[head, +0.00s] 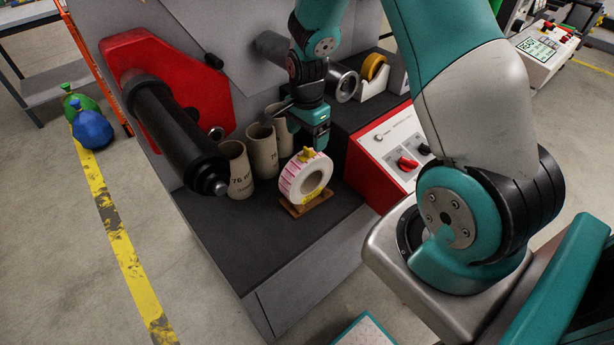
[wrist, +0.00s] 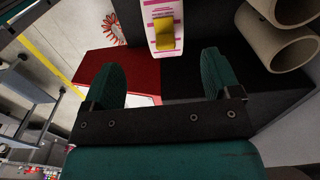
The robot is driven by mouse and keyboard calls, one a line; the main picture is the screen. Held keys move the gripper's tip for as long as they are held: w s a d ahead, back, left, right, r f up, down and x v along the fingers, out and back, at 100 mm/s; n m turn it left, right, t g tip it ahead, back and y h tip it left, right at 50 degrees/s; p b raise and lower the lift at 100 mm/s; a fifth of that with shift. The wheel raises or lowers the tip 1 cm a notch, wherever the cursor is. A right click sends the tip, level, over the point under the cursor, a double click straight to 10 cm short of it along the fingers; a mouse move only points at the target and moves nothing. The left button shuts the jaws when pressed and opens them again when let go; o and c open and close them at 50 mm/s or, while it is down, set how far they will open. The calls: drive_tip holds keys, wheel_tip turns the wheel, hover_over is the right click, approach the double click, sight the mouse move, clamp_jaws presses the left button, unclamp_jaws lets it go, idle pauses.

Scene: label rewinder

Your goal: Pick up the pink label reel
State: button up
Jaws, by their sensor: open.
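The pink label reel (head: 306,178) is a white and pink ring with a yellow tab (head: 306,154) on top. It stands upright on a small wooden stand (head: 308,203) on the dark machine deck. My gripper (head: 316,140) is just above and behind the reel in the head view. In the wrist view the reel (wrist: 163,22) shows at the top edge, partly cut off, with its yellow tab facing the camera. My open, empty gripper (wrist: 165,75) has one finger on each side below the reel in that picture. The fingers do not appear to touch it.
Several cardboard cores (head: 238,168) stand close to the left of the reel. A black spindle (head: 175,135) juts out on the left from a red plate. A red and white control box (head: 392,150) stands to the right. The deck (head: 262,232) in front is clear.

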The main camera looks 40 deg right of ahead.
sight(306, 148)
drive_tip(key=shift+d+f+m, duration=0.15)
drive_tip(key=shift+f+m, duration=0.15)
drive_tip(key=shift+f, duration=0.2)
drive_tip(key=shift+w+f+p, duration=0.15)
drive_tip(key=shift+f+p, duration=0.6)
drive_tip(key=shift+f, duration=1.05)
drive_tip(key=shift+w+f+p, duration=0.15)
drive_tip(key=shift+f+p, duration=0.55)
drive_tip(key=shift+f, duration=1.1)
drive_tip(key=shift+c, duration=0.2)
clamp_jaws()
